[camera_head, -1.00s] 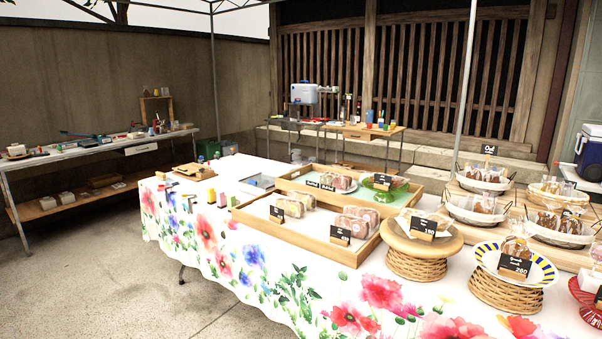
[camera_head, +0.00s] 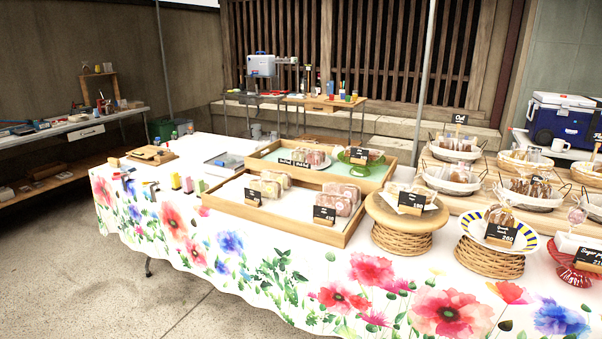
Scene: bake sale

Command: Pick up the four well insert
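I cannot make out a four well insert for certain at this distance. Small items, including a yellow block (camera_head: 176,181), stand near the left end of the flowered table. A shallow grey tray (camera_head: 224,161) lies behind them, and a wooden board with a dark item (camera_head: 151,154) lies at the far left corner. Neither of my grippers is in view.
The flowered table (camera_head: 330,270) fills the middle and right, with wooden trays (camera_head: 352,231) of wrapped baked goods, baskets and cake stands (camera_head: 405,236). A side table (camera_head: 85,122) stands left, a workbench (camera_head: 325,101) behind. Floor (camera_head: 90,290) at lower left is clear.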

